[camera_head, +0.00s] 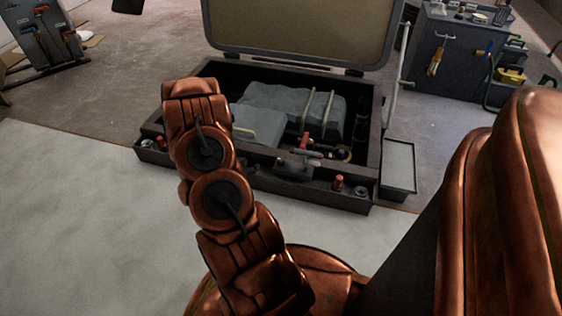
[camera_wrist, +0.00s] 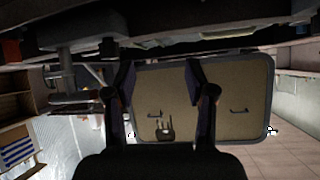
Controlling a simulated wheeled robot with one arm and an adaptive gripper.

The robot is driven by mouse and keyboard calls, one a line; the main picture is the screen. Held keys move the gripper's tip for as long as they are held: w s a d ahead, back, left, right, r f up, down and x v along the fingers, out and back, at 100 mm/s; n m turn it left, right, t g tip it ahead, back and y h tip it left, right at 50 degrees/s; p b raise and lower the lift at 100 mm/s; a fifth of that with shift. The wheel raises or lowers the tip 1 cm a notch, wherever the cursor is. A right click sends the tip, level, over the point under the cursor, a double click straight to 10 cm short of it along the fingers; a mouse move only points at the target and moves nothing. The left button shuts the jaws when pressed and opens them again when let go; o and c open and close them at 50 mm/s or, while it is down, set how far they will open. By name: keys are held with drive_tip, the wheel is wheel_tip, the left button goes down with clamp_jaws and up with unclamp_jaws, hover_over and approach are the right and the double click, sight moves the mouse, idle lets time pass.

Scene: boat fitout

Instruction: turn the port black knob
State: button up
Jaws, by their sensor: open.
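A dark open box (camera_head: 320,197) stands on the floor with its lid (camera_head: 300,32) raised. Small fittings sit along its front rim. At the left end are a dark round one (camera_head: 147,143) and a reddish one (camera_head: 161,141). At the right end are an orange-red one (camera_head: 338,183) and a dark one (camera_head: 360,191). I cannot tell for sure which is the port black knob. My gripper (camera_wrist: 160,85) is open and empty in the wrist view, with the raised lid (camera_wrist: 235,90) behind its fingers. In the head view my arm hides the gripper.
Inside the box are grey covered blocks (camera_head: 262,108) and a red-handled part (camera_head: 304,141). A grey tray (camera_head: 398,165) is at its right side. A dark workbench (camera_head: 450,55) with tools stands at the back right. The pale floor (camera_head: 80,220) at left is clear.

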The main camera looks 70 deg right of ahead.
drive_tip(key=g+h, duration=0.2)
approach(281, 160)
drive_tip(key=d, duration=0.3)
drive_tip(key=shift+m, duration=0.4)
drive_tip(key=shift+a+f+b+x, duration=0.15)
drive_tip(key=shift+b+x, duration=0.45)
drive_tip(key=shift+x, duration=0.7)
drive_tip(key=shift+f+b+x, duration=0.2)
drive_tip(key=shift+b+x, duration=0.45)
drive_tip(key=shift+x, duration=0.6)
drive_tip(key=shift+a+f+b+x, duration=0.15)
drive_tip(key=shift+b+x, duration=0.45)
drive_tip(key=shift+x, duration=0.7)
drive_tip(key=shift+s, duration=0.1)
clamp_jaws()
